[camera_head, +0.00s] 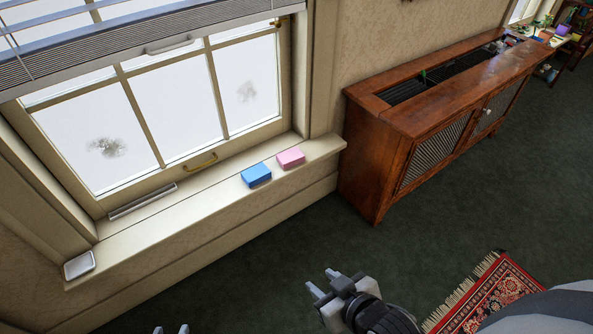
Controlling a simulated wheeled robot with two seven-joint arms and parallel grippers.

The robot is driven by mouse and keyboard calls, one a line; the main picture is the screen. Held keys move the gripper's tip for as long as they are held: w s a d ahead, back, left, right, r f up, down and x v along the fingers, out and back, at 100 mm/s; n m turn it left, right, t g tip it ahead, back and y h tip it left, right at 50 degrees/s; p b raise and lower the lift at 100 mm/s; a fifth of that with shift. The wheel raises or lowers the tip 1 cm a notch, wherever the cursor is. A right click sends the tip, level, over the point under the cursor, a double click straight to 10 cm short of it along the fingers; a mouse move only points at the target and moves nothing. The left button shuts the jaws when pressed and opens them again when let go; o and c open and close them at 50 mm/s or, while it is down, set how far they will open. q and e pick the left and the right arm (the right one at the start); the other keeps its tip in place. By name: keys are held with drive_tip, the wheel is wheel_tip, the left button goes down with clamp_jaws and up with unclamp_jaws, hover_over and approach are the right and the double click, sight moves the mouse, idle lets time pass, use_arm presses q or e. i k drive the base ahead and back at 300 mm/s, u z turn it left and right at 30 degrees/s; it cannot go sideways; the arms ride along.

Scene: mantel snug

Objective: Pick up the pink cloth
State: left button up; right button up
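The pink cloth (290,158) is a small folded block lying on the window sill, near the sill's right end. A similar blue folded cloth (256,175) lies just to its left. My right gripper (322,282) is above the dark floor, in front of the sill and well apart from the pink cloth; its fingers are apart with nothing between them. My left gripper (171,330) shows only as two separated fingertips at the bottom edge, below the sill and far from the cloths; the rest of it is out of frame.
The sill (190,221) also holds a small white dish (79,265) at its left end. Smudges mark the window (106,148). A wooden cabinet (415,118) stands right of the sill. A patterned rug (488,297) lies at lower right. The dark green floor between is clear.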

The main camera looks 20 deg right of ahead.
sight(289, 158)
drive_tip(key=u, duration=0.1)
drive_tip(key=k, duration=0.2)
drive_tip(key=z, duration=1.45)
drive_tip(key=i, duration=0.85)
drive_tip(key=u, duration=0.45)
